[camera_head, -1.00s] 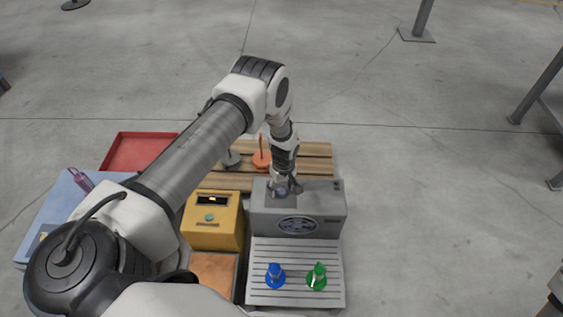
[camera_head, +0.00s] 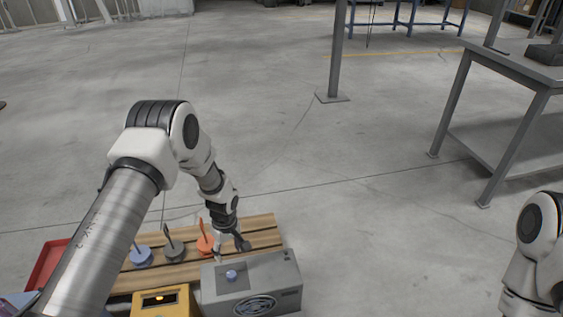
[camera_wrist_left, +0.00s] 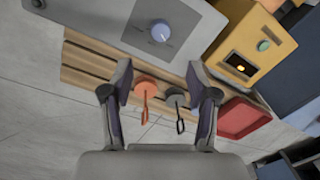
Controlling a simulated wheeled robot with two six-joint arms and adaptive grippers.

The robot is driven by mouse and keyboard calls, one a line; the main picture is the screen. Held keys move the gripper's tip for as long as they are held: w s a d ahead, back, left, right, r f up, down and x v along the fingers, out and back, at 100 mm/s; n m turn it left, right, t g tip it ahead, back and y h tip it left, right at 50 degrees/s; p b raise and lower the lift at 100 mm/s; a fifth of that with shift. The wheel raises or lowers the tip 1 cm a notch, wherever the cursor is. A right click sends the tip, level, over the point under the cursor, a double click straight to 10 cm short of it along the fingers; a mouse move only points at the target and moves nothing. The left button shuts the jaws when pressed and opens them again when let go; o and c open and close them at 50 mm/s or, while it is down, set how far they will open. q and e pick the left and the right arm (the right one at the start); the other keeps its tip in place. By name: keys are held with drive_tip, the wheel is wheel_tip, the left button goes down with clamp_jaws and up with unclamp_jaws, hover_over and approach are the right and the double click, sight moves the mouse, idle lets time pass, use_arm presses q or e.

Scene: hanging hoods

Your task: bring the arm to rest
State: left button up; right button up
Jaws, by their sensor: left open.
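My left gripper (camera_head: 231,248) is open and empty, above the slatted wooden board behind the grey box. In the wrist view its two fingers (camera_wrist_left: 158,78) stand apart with nothing between their tips. The grey box (camera_head: 275,282) has a blue-grey knob (camera_head: 231,275) on top; the knob also shows in the wrist view (camera_wrist_left: 160,31), beyond the fingertips and clear of them. Part of my right arm shows at the right edge, its gripper out of frame.
The wooden board (camera_head: 262,228) carries orange (camera_head: 205,243), dark grey (camera_head: 174,250) and blue (camera_head: 141,258) hooded pieces. A yellow box (camera_head: 168,302) stands in front, a red tray (camera_head: 47,264) at left. A metal table (camera_head: 520,70) stands right. Open floor lies behind.

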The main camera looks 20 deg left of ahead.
use_arm(q)
drive_tip(key=s+d+f+m+g, duration=0.1)
drive_tip(key=s+d+f, duration=0.2)
drive_tip(key=s, duration=0.6)
drive_tip(key=s+d+f+m+g, duration=0.1)
drive_tip(key=s+d+f+g, duration=0.15)
drive_tip(key=s, duration=0.75)
drive_tip(key=s+d+r+m+t, duration=0.1)
drive_tip(key=s+r+m, duration=0.1)
drive_tip(key=s+m, duration=0.3)
drive_tip(key=s+d+r+m+t, duration=0.1)
drive_tip(key=s+d+m+t, duration=0.1)
drive_tip(key=s, duration=0.5)
wheel_tip(320, 180, up, 22)
drive_tip(key=w+m+t+p, duration=0.1)
drive_tip(key=w+m+p, duration=0.1)
drive_tip(key=p, duration=1.9)
drive_tip(key=shift+a+p, duration=0.2)
drive_tip(key=shift+p, duration=0.1)
